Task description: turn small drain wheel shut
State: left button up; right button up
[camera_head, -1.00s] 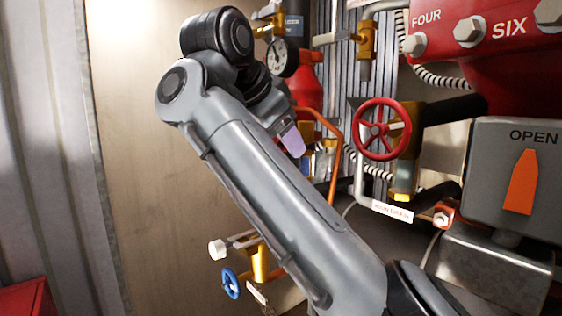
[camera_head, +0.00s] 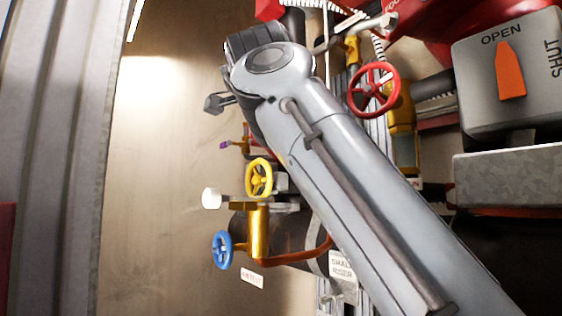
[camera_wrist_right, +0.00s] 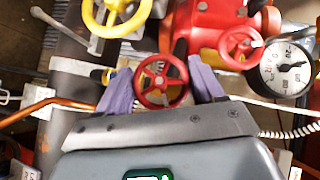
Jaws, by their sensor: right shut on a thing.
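In the right wrist view, my right gripper (camera_wrist_right: 150,88) has its two purple fingers on either side of a small red wheel (camera_wrist_right: 160,82) and is shut on it. In the head view, my right arm crosses from the lower right and hides most of that gripper. A blue wheel (camera_head: 222,249) sits on a brass valve (camera_head: 259,230) at the lower left, with a small label below it. A yellow wheel (camera_head: 259,177) is just above. No readable label shows which wheel is the small drain one. My left gripper is not in view.
A larger red wheel (camera_head: 374,90) and a grey OPEN/SHUT box (camera_head: 510,75) are at the right. A "SMALL RISER" sign (camera_head: 342,268) is beside my arm. In the wrist view, another red wheel (camera_wrist_right: 240,47) and a gauge (camera_wrist_right: 286,68) are close by.

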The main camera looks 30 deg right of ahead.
jog(key=shift+w+f+m+t+b, duration=0.25)
jog(key=shift+m+t+b, duration=0.25)
jog(key=shift+b, duration=0.3)
jog(key=o, duration=0.8)
jog(key=shift+c, duration=0.2)
jog(key=shift+o, duration=1.2)
jog(key=shift+r, duration=0.1)
jog(key=shift+s, duration=0.2)
